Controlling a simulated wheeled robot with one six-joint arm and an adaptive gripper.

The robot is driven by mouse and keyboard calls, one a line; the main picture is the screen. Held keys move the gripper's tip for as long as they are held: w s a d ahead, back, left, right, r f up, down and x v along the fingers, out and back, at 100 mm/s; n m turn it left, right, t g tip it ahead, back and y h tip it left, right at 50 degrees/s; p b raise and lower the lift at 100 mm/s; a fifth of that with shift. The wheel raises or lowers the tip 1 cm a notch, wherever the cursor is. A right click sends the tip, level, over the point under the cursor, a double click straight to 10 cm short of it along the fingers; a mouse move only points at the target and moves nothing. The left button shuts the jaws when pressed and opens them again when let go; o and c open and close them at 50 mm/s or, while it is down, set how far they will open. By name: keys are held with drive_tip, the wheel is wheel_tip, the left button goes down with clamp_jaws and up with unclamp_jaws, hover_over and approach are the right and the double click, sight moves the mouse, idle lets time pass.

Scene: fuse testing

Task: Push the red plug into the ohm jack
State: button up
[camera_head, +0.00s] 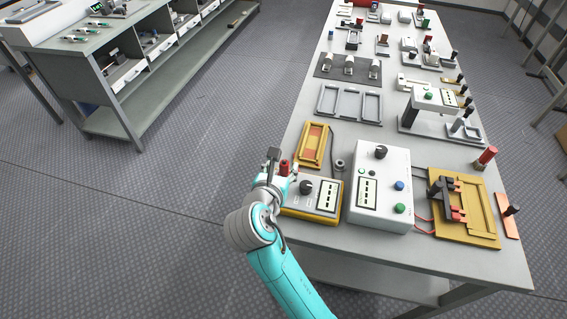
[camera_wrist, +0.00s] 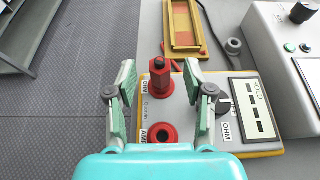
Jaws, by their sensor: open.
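The meter (camera_head: 324,213) is a light grey box with a yellow base, a dark knob and a display; it also shows in the wrist view (camera_wrist: 186,123). The red plug (camera_wrist: 160,79) stands upright at its upper-left jack, by a label that reads OHM. How deep it sits I cannot tell. A red ring jack (camera_wrist: 163,134) labelled AMP is nearer and empty. My gripper (camera_wrist: 162,92) is open, its two fingers to the left and right of the plug, with gaps on both sides. In the head view my gripper (camera_head: 279,169) is over the meter's left end, by the plug.
A yellow tray with a red pad (camera_wrist: 180,24) lies beyond the meter, with a dark cable beside it. A white box with a knob and buttons (camera_head: 380,188) stands close on the right. Floor lies open to the left of the table edge.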

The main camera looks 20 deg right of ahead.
drive_tip(key=v, duration=0.9)
drive_tip(key=shift+s, duration=0.2)
drive_tip(key=shift+a, duration=0.2)
